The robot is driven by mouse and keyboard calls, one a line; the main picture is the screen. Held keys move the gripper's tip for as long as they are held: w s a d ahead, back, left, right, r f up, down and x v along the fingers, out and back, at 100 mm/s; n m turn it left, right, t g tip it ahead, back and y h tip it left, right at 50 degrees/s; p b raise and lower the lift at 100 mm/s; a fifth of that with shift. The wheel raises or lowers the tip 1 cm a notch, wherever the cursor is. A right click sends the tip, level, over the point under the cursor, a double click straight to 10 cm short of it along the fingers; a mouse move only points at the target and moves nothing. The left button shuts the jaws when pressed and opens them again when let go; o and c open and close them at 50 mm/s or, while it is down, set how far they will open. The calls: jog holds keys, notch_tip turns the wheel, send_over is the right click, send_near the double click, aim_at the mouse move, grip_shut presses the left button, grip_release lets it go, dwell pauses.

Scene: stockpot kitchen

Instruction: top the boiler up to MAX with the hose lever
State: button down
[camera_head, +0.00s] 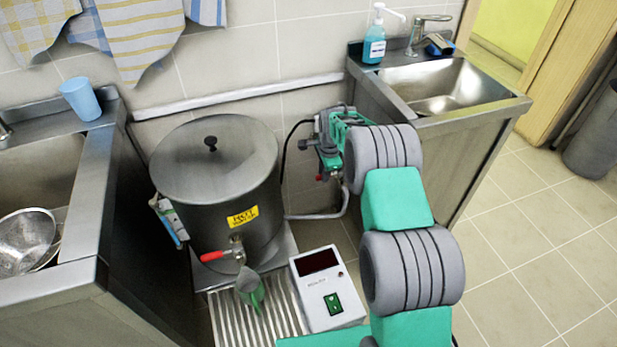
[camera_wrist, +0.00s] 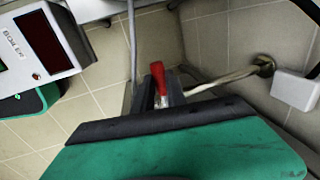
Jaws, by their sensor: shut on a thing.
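The boiler (camera_head: 215,190) is a large grey steel pot with its lid on, a yellow label and a red-handled tap (camera_head: 222,254) at its front. No MAX mark or water level can be made out. My gripper (camera_head: 323,158) is beside the boiler's right side, near the wall. In the wrist view it is shut on a red lever (camera_wrist: 158,76), which stands between the fingers. A pale hose or pipe (camera_wrist: 225,80) runs from there to a wall fitting. In the head view my gripper and arm mostly hide the lever.
A control box (camera_head: 328,290) with a dark display and green switch stands in front of the boiler. A green scoop-like vessel (camera_head: 251,291) sits on the ribbed drip tray (camera_head: 275,325) below the tap. Sinks flank the boiler; the right one (camera_head: 436,85) is behind my arm.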

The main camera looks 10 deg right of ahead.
jog(key=c, duration=1.4)
grip_release()
jog(key=shift+o, duration=0.2)
jog(key=shift+r, duration=0.1)
notch_tip(320, 180, up, 7)
jog(key=s, duration=0.1)
jog(key=shift+s+r+p, duration=0.2)
jog(key=shift+s+p, duration=0.05)
jog(key=shift+p, duration=0.2)
jog(key=shift+d, duration=0.1)
